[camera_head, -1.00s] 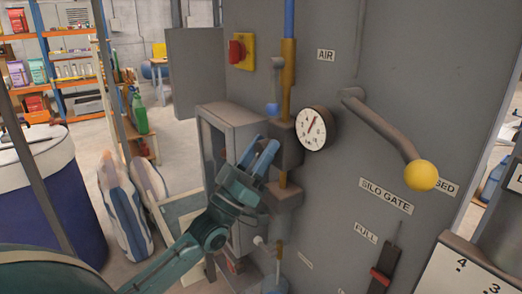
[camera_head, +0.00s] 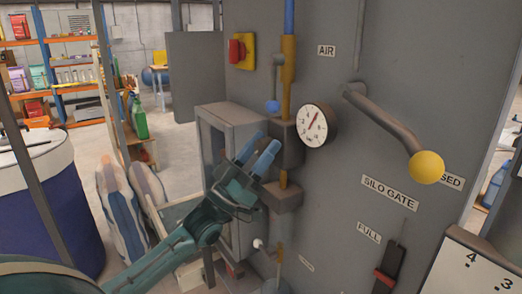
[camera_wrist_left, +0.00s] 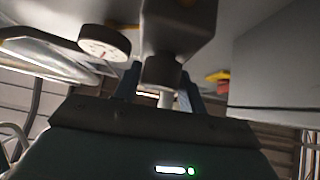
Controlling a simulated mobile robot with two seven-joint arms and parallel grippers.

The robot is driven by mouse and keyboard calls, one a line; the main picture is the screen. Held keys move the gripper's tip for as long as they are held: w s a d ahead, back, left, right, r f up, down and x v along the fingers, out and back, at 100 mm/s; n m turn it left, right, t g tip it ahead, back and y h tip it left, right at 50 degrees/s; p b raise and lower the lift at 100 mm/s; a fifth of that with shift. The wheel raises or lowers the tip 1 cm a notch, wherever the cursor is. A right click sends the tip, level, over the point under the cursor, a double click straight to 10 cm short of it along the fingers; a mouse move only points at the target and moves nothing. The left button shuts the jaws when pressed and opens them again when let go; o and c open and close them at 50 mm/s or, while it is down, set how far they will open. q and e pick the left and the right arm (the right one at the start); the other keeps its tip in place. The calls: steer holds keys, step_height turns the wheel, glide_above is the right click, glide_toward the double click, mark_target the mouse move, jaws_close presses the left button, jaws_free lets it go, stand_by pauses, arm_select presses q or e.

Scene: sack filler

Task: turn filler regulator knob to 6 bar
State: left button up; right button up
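The round white pressure gauge (camera_head: 313,125) is on the grey panel under the AIR label, its red needle pointing up and to the right; its numbers are too small to read. It also shows in the left wrist view (camera_wrist_left: 104,43). Left of it is the grey regulator block (camera_head: 289,155). In the left wrist view a dark round knob (camera_wrist_left: 161,72) sits under the block, between my blue fingers. My left gripper (camera_head: 262,148) is open, its fingers pointing up beside the block. I cannot tell whether they touch the knob. My right gripper is not in view.
The silo gate lever with a yellow ball (camera_head: 427,168) sticks out right of the gauge. A grey box (camera_head: 235,120) stands left of the regulator. A red and yellow switch (camera_head: 240,50) is above, and a blue-handled valve (camera_head: 273,106) is close to the fingertips.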

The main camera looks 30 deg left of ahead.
arm_select(q)
steer(key=o, duration=0.4)
steer(key=shift+c, duration=0.2)
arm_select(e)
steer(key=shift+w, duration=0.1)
arm_select(q)
steer(key=shift+s+f, duration=0.1)
steer(key=shift+f, duration=0.1)
steer(key=b+v, duration=0.4)
steer(key=v, duration=0.8)
steer(key=shift+s+f, duration=0.2)
steer(key=shift+s, duration=0.1)
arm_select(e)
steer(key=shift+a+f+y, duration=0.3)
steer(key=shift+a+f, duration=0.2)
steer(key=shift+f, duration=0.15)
arm_select(q)
steer(key=shift+a, duration=0.1)
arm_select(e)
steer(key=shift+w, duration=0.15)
